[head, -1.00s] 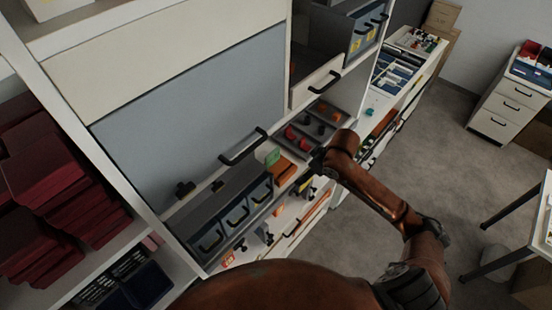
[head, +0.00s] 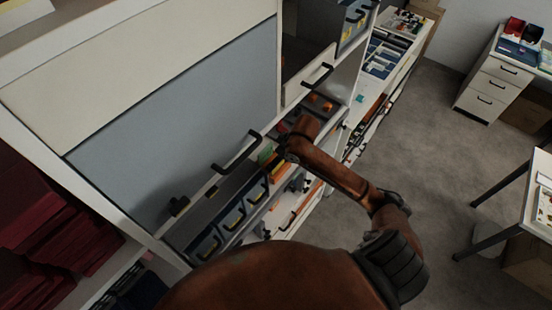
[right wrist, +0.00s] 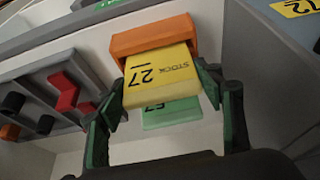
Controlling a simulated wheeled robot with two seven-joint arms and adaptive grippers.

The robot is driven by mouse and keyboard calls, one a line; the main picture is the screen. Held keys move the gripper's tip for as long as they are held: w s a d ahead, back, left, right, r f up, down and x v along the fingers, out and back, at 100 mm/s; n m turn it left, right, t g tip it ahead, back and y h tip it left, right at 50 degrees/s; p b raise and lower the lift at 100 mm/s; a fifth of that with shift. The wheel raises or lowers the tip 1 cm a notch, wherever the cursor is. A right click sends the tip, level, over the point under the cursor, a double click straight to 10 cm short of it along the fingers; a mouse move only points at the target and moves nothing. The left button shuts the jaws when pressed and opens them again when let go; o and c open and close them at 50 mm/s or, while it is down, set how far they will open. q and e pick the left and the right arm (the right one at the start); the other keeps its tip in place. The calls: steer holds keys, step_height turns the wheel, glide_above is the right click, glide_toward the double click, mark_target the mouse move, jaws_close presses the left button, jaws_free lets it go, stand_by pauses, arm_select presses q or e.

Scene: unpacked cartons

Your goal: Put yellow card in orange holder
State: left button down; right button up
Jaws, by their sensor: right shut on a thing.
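A yellow card (right wrist: 158,78) printed "STOCK 27" is between the green-padded fingertips of my right gripper (right wrist: 160,98) in the right wrist view. My right gripper is shut on it. The orange holder (right wrist: 152,38) is just beyond the card, and the card's far edge meets its open front. I cannot tell how far the edge is inside. In the head view, my right gripper (head: 288,154) is over the shelf by the orange holder (head: 281,170), and the card is hidden there. My left gripper is not in view.
A green numbered card (right wrist: 172,113) shows behind the yellow card. A grey tray (right wrist: 60,98) with red, black and orange pieces lies to the left in the wrist view. A grey-blue wall (right wrist: 255,60) stands close on the right. Handled drawers (head: 232,215) are below the cabinet door.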

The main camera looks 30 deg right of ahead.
steer(key=o, duration=0.7)
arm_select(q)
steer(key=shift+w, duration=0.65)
arm_select(e)
steer(key=o, duration=0.4)
steer(key=shift+r, duration=0.15)
arm_select(q)
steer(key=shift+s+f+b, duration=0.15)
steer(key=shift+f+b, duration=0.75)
steer(key=shift+b, duration=0.05)
arm_select(e)
steer(key=v, duration=1.1)
steer(key=shift+s+r, duration=0.3)
steer(key=shift+r, duration=0.05)
